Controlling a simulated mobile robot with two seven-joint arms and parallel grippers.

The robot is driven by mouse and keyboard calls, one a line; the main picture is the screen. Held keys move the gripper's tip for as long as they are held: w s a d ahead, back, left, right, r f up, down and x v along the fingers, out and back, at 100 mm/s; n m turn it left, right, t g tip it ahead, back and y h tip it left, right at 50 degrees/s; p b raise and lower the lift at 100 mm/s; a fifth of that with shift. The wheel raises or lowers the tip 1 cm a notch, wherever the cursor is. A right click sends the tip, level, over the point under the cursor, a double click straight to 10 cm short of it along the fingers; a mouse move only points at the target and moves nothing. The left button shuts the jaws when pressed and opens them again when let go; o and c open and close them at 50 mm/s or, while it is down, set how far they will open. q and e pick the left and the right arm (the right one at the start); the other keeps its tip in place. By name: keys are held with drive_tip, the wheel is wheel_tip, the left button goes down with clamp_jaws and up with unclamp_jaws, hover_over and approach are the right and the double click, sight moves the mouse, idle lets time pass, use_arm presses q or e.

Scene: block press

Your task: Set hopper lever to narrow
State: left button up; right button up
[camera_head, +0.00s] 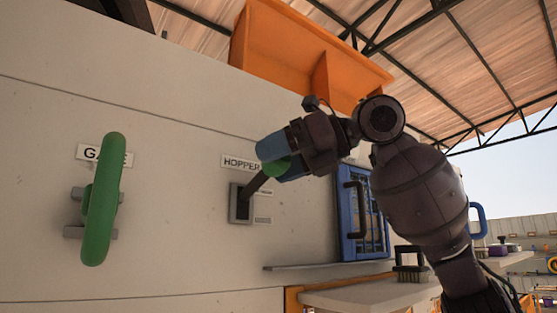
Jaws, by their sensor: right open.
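The hopper lever (259,183) is a dark rod with a green knob (275,168). It comes out of a grey slotted plate (235,208) under the HOPPER sign (238,163) and slants up and to the right. Two small labels sit to the right of the plate, one high and one low; they are too small to read. My right gripper (277,160) comes in from the right with its blue fingertips at the knob. Its jaws are open, with the knob between or just beside them; contact cannot be told. The fingers hide part of the knob. My left gripper is out of view.
A large green handle (103,200) on a grey bracket stands out from the pale wall at left, under a partly hidden sign. An orange hopper (285,50) is above. A blue-framed barred door (362,220) and a shelf (330,266) lie to the right.

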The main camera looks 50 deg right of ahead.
drive_tip(key=b+v, duration=0.1)
drive_tip(key=v, duration=0.9)
drive_tip(key=shift+s, duration=0.25)
drive_tip(key=shift+d+r, duration=0.1)
